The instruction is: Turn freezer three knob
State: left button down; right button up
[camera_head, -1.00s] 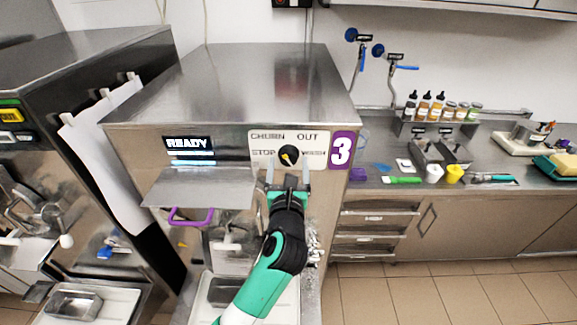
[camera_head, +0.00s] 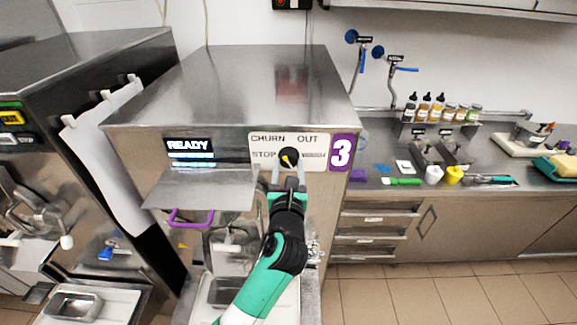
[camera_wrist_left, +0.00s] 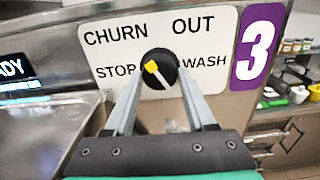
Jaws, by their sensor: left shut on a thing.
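The freezer three knob (camera_head: 288,157) is a round black dial on a white panel (camera_head: 262,138) marked CHURN, OUT, STOP and WASH, beside a purple 3 sign (camera_head: 341,151). In the left wrist view the knob (camera_wrist_left: 159,69) has a yellow-tipped pointer slanting to the upper left, between the CHURN and STOP words. My left gripper (camera_head: 288,166) comes up from below. Its fingers (camera_wrist_left: 160,80) are shut on the knob, one on each side. The exact finger contact is small in view. My right gripper is not in view.
A READY display (camera_head: 189,146) sits left of the panel, above a steel shelf (camera_head: 200,190) and a purple handle (camera_head: 190,218). Another freezer (camera_head: 80,70) stands at left. A counter (camera_head: 480,180) with bottles, cups and tools stands at right.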

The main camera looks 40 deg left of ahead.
pick_arm(q)
jog(key=m+p, duration=0.3)
jog(key=p, duration=0.1)
jog(key=m+p, duration=0.3)
jog(key=p, duration=0.2)
jog(key=m+p, duration=0.3)
jog(key=p, duration=0.1)
jog(key=shift+r+p, duration=0.25)
jog(key=shift+p, duration=0.05)
jog(key=shift+f+m+p, duration=0.2)
jog(key=shift+m+p, duration=0.9)
jog(key=shift+m, duration=0.2)
jog(key=shift+c, duration=1.2)
grip_release()
jog(key=p+v, duration=0.1)
jog(key=v, duration=1)
jog(key=shift+s+d, duration=0.2)
jog(key=shift+s, duration=0.1)
